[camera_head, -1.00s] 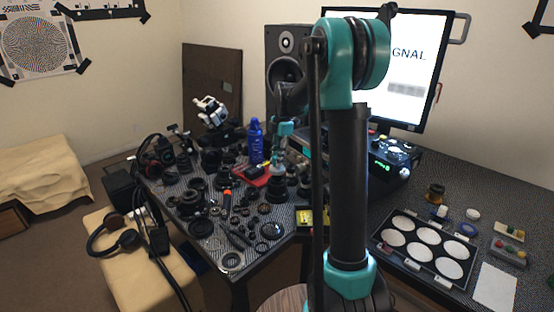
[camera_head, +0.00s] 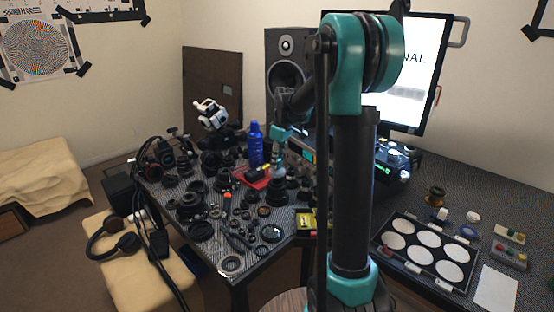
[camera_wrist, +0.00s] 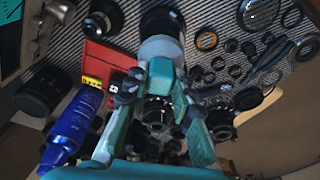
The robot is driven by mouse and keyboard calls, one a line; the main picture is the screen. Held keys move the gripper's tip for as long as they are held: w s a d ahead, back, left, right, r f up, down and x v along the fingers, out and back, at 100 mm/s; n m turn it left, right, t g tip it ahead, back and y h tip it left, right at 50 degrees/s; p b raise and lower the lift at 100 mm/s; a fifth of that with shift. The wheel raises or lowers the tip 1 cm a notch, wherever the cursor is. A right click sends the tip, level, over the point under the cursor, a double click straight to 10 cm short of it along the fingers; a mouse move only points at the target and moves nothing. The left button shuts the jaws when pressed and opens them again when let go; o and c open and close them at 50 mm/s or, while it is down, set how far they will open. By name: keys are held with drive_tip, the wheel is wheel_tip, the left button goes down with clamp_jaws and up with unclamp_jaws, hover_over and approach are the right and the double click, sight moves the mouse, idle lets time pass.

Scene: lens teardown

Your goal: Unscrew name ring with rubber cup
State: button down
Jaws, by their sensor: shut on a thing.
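My gripper (camera_wrist: 162,75) has its teal and dark fingers closed around a pale grey cup-like piece, which looks like the rubber cup (camera_wrist: 161,48). In the wrist view the cup's far end meets a black lens barrel (camera_wrist: 160,20); whether they are pressed together I cannot tell. The name ring is hidden or too small to make out. In the head view my gripper (camera_head: 279,152) is small, over the middle of the cluttered table, with the pale cup below it among dark lens parts.
A blue bottle (camera_head: 256,145) stands close left of my gripper, and also shows in the wrist view (camera_wrist: 72,130). A red tray (camera_wrist: 103,58) lies beside the cup. Several black lens parts and rings crowd the table. A six-disc palette (camera_head: 462,252) lies at right.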

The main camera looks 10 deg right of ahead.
drive_tip(key=shift+f, duration=1.3)
drive_tip(key=shift+f, duration=0.55)
idle(0.6)
drive_tip(key=n, duration=0.3)
drive_tip(key=shift+n+g, duration=0.3)
drive_tip(key=n, duration=0.4)
drive_tip(key=shift+g, duration=0.3)
drive_tip(key=n, duration=0.4)
drive_tip(key=shift+g, duration=0.3)
drive_tip(key=n, duration=0.3)
drive_tip(key=shift+n+g, duration=0.3)
drive_tip(key=shift+n, duration=0.1)
drive_tip(key=shift+r, duration=0.15)
